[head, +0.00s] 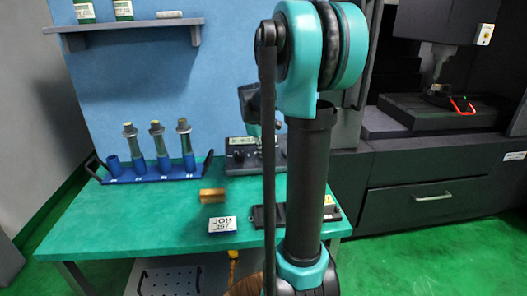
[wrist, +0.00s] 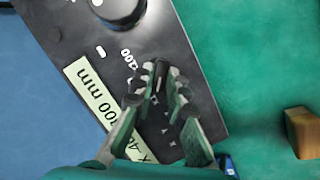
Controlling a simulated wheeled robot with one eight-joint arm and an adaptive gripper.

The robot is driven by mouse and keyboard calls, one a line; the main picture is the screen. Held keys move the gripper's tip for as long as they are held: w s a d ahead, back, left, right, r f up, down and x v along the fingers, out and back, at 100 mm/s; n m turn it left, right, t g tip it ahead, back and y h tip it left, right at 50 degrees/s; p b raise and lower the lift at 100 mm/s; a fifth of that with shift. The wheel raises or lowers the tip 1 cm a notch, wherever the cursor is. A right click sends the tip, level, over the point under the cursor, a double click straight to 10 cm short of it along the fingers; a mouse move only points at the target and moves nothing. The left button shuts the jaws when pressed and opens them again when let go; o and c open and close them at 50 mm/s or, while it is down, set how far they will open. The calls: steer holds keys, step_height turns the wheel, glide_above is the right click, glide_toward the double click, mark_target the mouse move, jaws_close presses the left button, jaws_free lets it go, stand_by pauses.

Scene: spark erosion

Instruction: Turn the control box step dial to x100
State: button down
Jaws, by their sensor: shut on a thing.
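The control box (head: 238,160) stands at the back of the green table, partly hidden by my arm. In the wrist view, its dark face (wrist: 195,65) fills the middle, tilted. It bears a pale display (wrist: 92,92) reading in mm and a large round knob (wrist: 118,8), cut off at the top edge. My gripper (wrist: 160,82) is at the box face, its fingers closed around the small black step dial (wrist: 160,76). A printed "100" shows just beside the fingers. The dial's pointer and the other step marks are mostly hidden, so its setting cannot be read.
A brass block (head: 212,195) and a JOB card (head: 222,226) lie on the table (head: 120,222) in front of the box. A blue rack (head: 150,178) with tool holders stands at left. The dark machine (head: 425,165) is at right.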

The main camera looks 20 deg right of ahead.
steer(key=shift+m, duration=0.3)
steer(key=m+y, duration=0.1)
steer(key=m, duration=0.3)
steer(key=shift+d+g, duration=0.15)
steer(key=shift+g, duration=0.15)
steer(key=m+y, duration=0.1)
steer(key=m, duration=0.3)
steer(key=shift+d+m, duration=0.15)
steer(key=shift+m, duration=0.15)
steer(key=m, duration=0.2)
steer(key=m+y, duration=0.1)
steer(key=m, duration=0.2)
steer(key=shift+d+y, duration=0.1)
steer(key=shift+y, duration=0.2)
steer(key=shift+m+t+y, duration=0.4)
steer(key=shift+m+t, duration=0.3)
steer(key=shift+m, duration=1.6)
steer(key=c, duration=1.5)
jaws_free()
steer(key=shift+s, duration=0.1)
steer(key=shift+c, duration=0.2)
steer(key=shift+r, duration=0.1)
